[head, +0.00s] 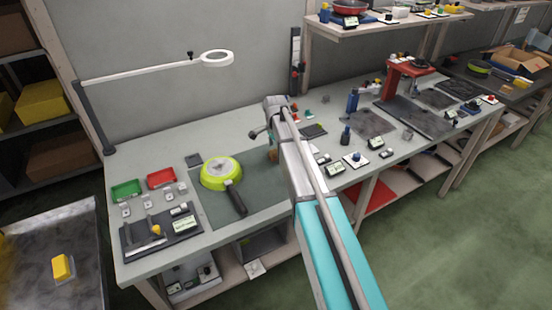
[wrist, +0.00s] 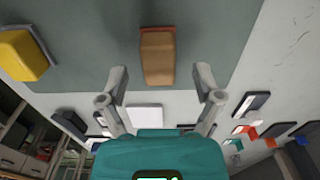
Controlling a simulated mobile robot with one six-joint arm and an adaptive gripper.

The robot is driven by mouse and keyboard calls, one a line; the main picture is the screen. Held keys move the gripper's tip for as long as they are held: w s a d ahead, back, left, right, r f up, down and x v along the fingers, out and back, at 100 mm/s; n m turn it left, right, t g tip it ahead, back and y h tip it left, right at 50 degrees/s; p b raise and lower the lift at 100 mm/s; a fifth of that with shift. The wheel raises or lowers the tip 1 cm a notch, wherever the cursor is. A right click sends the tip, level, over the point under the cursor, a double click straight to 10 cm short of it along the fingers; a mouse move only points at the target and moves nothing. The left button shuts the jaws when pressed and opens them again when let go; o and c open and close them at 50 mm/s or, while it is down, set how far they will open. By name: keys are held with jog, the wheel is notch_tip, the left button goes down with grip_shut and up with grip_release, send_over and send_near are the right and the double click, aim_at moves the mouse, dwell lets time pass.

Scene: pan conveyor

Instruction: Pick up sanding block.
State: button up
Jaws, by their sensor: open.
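The sanding block appears to be the brown block with a reddish edge (wrist: 157,58) at the top middle of the wrist view. It lies on the grey-green mat (wrist: 90,40). My gripper (wrist: 160,78) is open, with one finger on each side of the block's lower end as seen in that view. The fingers hold nothing, and I cannot tell how far above the block they are. In the head view, a small brown patch of the block (head: 273,156) shows beside my arm, which hides most of the area around my gripper.
A lime-green pan (head: 219,172) lies left of my arm on the mat. A yellow block-like object (wrist: 22,56) is at the left in the wrist view. A lamp arm (head: 140,71) reaches over the bench. Small bottles, labels and plates stand on the right.

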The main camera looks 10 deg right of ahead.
jog(key=shift+f+b, duration=0.65)
jog(key=shift+f, duration=0.3)
grip_shut()
